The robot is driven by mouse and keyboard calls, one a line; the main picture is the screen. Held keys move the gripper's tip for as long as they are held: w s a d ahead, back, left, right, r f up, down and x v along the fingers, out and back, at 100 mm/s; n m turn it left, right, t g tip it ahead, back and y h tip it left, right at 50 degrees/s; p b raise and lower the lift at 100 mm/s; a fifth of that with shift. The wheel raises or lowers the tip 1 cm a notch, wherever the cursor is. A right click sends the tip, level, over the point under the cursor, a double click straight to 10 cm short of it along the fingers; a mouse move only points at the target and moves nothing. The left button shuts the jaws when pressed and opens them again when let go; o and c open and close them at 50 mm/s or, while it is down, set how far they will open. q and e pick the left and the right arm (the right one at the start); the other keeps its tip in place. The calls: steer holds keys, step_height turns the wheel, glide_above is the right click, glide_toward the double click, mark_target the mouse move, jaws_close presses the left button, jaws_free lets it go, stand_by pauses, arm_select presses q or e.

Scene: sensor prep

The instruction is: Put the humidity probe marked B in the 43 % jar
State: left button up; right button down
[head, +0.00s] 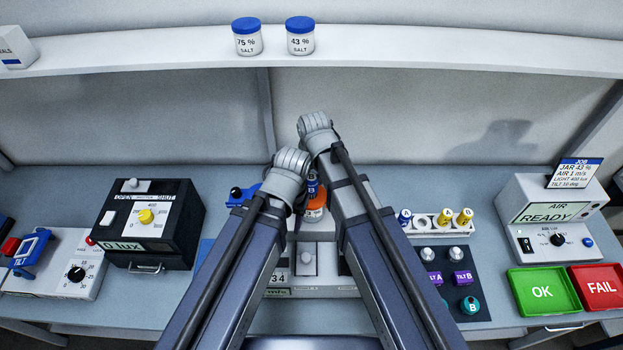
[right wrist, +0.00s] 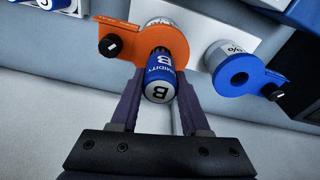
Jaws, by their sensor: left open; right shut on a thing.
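My right gripper (right wrist: 158,80) is shut on the blue and white humidity probe marked B (right wrist: 160,78). The probe's far end is at the middle of an orange disc-shaped lid (right wrist: 125,42) on a jar; I cannot tell how deep it goes. In the head view the probe (head: 312,186) stands over the orange lid (head: 316,214), partly hidden by my arms. A jar with a blue lid (right wrist: 238,74) stands beside it; only "%" is legible. My left gripper (head: 290,165) is open, close in front of the right arm; its jaws are mostly hidden.
Salt tubs marked 75 % (head: 247,38) and 43 % (head: 300,37) stand on the shelf. A dark lux box (head: 150,225) is at left.

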steer(key=shift+f+b, duration=1.2)
stand_by(2.0)
steer(key=shift+c, duration=0.3)
jaws_free()
steer(key=shift+r, duration=0.1)
stand_by(0.4)
step_height(320, 180, up, 8)
steer(key=p, duration=0.8)
stand_by(0.3)
